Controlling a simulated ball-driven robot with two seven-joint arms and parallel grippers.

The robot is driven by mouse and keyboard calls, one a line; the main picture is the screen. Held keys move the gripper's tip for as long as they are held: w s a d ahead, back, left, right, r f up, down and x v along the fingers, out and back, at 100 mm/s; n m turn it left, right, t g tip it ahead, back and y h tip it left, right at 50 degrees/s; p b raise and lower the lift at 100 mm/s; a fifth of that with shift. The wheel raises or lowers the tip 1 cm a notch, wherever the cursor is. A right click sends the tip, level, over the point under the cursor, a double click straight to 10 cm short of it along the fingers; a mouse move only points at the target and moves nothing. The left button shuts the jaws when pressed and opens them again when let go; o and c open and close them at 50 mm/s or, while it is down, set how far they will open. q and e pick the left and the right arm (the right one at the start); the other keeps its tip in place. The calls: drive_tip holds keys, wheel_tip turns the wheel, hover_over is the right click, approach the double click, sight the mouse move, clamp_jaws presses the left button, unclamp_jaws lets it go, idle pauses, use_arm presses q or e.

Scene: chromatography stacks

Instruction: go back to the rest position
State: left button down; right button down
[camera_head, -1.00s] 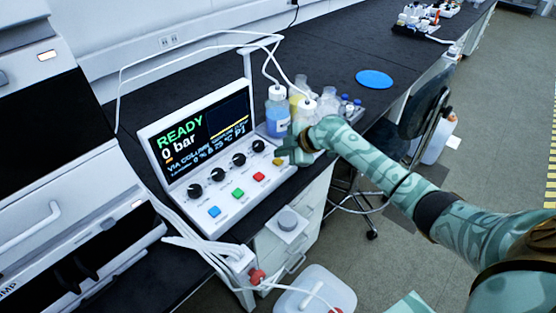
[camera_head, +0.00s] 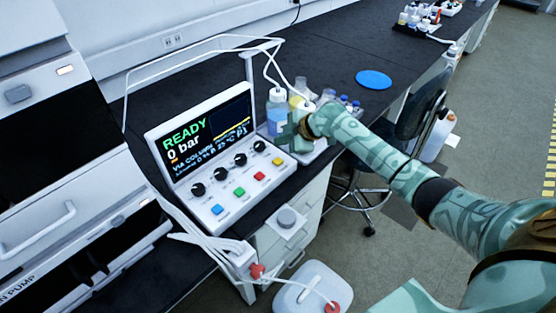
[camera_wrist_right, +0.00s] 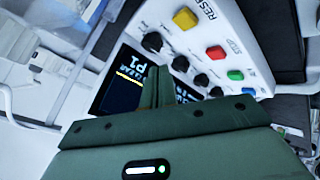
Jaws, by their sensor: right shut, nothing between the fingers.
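My right gripper (camera_head: 287,134) is shut and empty. In the head view it hangs at the right end of the control panel (camera_head: 200,225), in front of the bottles, apart from the buttons as far as I can tell. In the right wrist view the shut fingers (camera_wrist_right: 157,88) point at the panel's screen (camera_wrist_right: 125,80). The yellow button (camera_head: 277,161) is uncovered and also shows in the wrist view (camera_wrist_right: 185,18). The screen (camera_head: 205,135) reads READY and 0 bar. My left gripper is not in view.
A blue-liquid bottle (camera_head: 277,112) and other bottles stand right behind the gripper, with white tubes running from them. A blue disc (camera_head: 373,79) lies on the black bench. A chair (camera_head: 418,112) stands below my right arm. A white canister (camera_head: 300,288) stands on the floor.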

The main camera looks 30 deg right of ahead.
sight(266, 184)
idle(0.4)
